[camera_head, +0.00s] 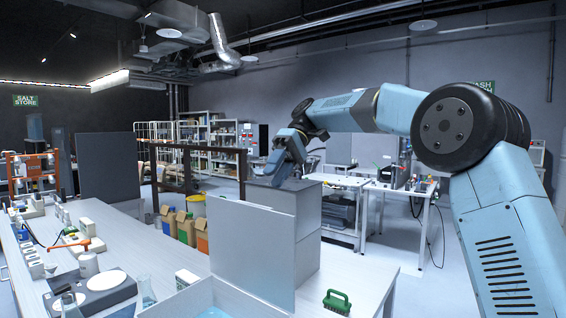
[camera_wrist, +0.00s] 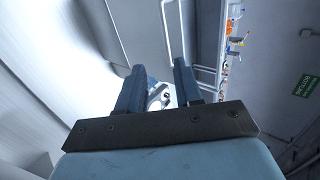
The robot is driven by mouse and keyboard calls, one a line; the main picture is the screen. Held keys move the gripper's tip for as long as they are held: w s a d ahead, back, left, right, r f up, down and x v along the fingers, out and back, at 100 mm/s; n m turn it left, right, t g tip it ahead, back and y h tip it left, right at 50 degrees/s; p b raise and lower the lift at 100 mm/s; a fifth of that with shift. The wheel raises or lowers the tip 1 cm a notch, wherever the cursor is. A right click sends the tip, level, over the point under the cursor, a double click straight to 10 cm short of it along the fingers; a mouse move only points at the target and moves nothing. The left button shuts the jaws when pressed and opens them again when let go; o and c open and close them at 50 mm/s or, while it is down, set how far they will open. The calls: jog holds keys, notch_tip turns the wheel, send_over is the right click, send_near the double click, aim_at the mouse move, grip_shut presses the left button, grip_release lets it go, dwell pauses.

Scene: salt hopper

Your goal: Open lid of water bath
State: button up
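The water bath (camera_head: 180,304) is a white open-topped box at the bottom of the head view, cut off by the frame edge. Some blue water shows inside it. Its lid (camera_head: 253,250) is a flat grey-white panel that stands upright at the bath's far side, so the top is uncovered. My gripper (camera_head: 281,168) is in the air above and beyond the lid, apart from it. In the wrist view my gripper (camera_wrist: 158,80) has its two dark fingers spread, with nothing held between them.
A grey block (camera_head: 308,225) stands behind the lid. Glass flasks (camera_head: 146,292) and a white hotplate (camera_head: 100,285) are on the left. Bare bench shows around the brush.

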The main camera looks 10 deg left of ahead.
jog(key=shift+v, duration=1.95)
jog(key=s+d+f+m+t+h, duration=0.1)
jog(key=s+d+f+m+t, duration=0.3)
jog(key=s+d, duration=0.4)
jog(key=s+d+f+m+t+h, duration=0.1)
jog(key=s+d+f+m+t, duration=0.3)
jog(key=d, duration=1.4)
jog(key=s+d+f+m+t+h, duration=0.2)
jog(key=s+d+f+m+t, duration=0.3)
jog(key=s+d+f, duration=0.4)
jog(key=s+d+t, duration=0.1)
jog(key=s+d, duration=0.3)
jog(key=s, duration=0.1)
jog(key=shift+f+t, duration=0.3)
jog(key=shift+s, duration=0.15)
